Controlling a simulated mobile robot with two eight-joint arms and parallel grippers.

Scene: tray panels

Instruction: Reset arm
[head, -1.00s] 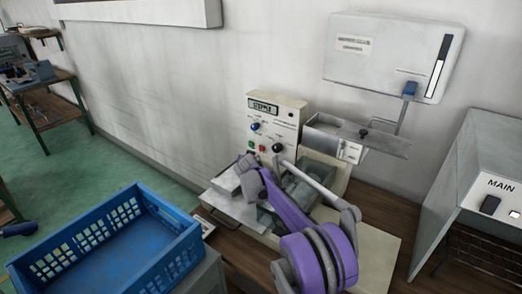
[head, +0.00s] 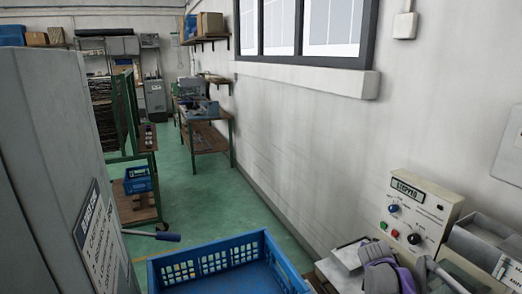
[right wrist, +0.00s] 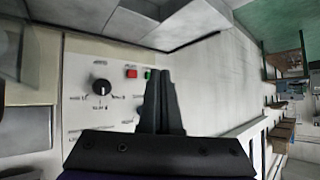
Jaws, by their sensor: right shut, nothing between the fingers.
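My right gripper (right wrist: 162,105) shows in the right wrist view with its two dark fingers pressed together and nothing between them. Behind the fingers is the cream control panel (right wrist: 92,105) of a machine, with a dark knob, a red button and a green button. In the head view, part of my purple and grey right arm (head: 385,277) shows at the lower right, in front of the same machine (head: 412,213). The fingertips cannot be made out there. My left gripper is not in view.
A blue crate (head: 217,250) stands at the bottom centre, left of the machine. A grey cabinet (head: 62,150) fills the left side. Green floor (head: 215,195) is open between the cabinet and the wall. A workbench (head: 205,132) stands along the wall farther back.

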